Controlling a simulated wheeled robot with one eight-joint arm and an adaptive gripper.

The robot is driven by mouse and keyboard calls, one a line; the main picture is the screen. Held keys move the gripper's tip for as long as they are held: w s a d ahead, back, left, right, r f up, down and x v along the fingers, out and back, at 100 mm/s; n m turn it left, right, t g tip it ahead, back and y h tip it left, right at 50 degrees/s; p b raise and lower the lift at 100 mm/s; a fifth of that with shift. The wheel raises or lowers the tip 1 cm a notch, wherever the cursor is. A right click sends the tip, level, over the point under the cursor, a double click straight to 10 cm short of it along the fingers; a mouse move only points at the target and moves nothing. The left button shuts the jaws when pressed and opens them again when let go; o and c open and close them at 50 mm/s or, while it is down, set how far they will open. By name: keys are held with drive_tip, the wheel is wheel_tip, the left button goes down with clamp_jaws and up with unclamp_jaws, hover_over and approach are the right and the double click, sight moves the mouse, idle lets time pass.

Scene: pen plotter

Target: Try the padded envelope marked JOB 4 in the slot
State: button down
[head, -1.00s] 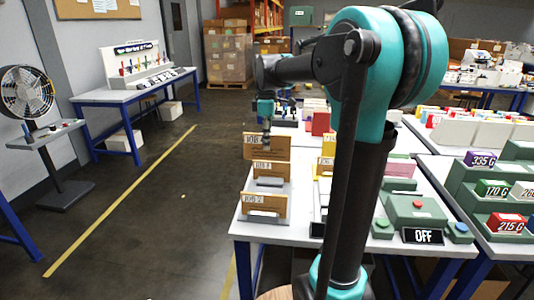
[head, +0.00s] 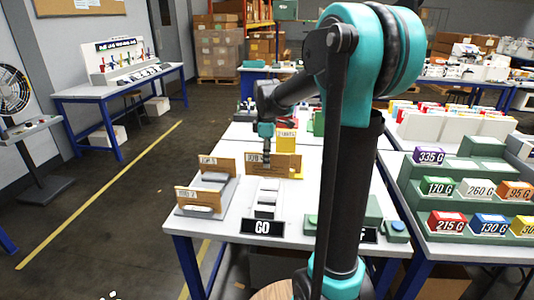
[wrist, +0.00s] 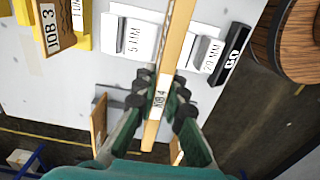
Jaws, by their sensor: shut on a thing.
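The padded envelope JOB 4 (wrist: 175,45) is a thin brown slab; its label shows in the wrist view. My gripper (wrist: 160,98) is shut on it, and the head view also shows my gripper (head: 266,162) and the envelope (head: 285,165) on edge over the table. Below is a white slot gauge (head: 266,197). In the wrist view its 5 MM block (wrist: 134,35) lies left of the envelope and its 20 MM block (wrist: 203,52) right. The envelope hides the part between them. I cannot tell whether its lower edge is in a slot or above it.
A black GO sign (head: 262,227) stands at the gauge's near end. Brown envelopes (head: 200,198) sit in grey stands on the left. A JOB 3 envelope (wrist: 48,28) sits by a yellow stand. Green racks with coloured weight blocks (head: 445,187) fill the right table.

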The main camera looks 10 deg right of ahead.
sight(269, 176)
drive_tip(key=shift+s+d+f, duration=0.1)
drive_tip(key=shift+d+f, duration=0.2)
drive_tip(key=shift+d, duration=0.05)
drive_tip(key=shift+f, duration=2.3)
drive_tip(key=shift+f, duration=0.75)
drive_tip(key=shift+r, duration=0.1)
drive_tip(key=shift+r, duration=2.15)
